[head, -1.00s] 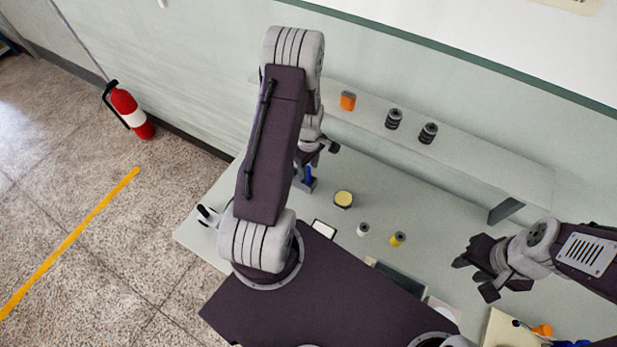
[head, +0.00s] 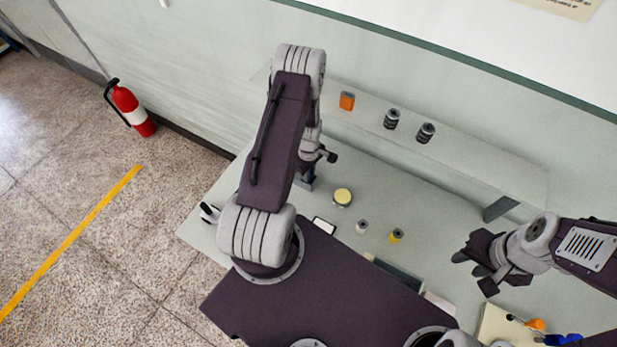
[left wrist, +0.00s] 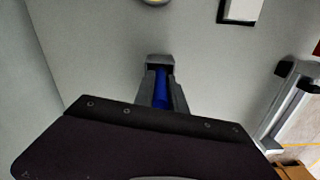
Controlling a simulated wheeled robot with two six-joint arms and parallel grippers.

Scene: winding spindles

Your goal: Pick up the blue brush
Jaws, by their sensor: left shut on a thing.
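The blue brush shows as a blue upright piece between the fingers in the left wrist view (left wrist: 161,88). In the head view only a small dark blue part of it (head: 311,171) shows below my left gripper (head: 322,156). My left gripper is shut on it; my forearm and wrist hide much of the grip. A grey block (left wrist: 160,61) sits at the far end of the fingers; I cannot tell whether the brush touches it. My right gripper (head: 474,272) is open and empty over the right side of the table.
A shelf (head: 470,153) along the wall holds an orange item (head: 347,100) and two dark spools (head: 391,119). A beige board (head: 497,325) lies front right.

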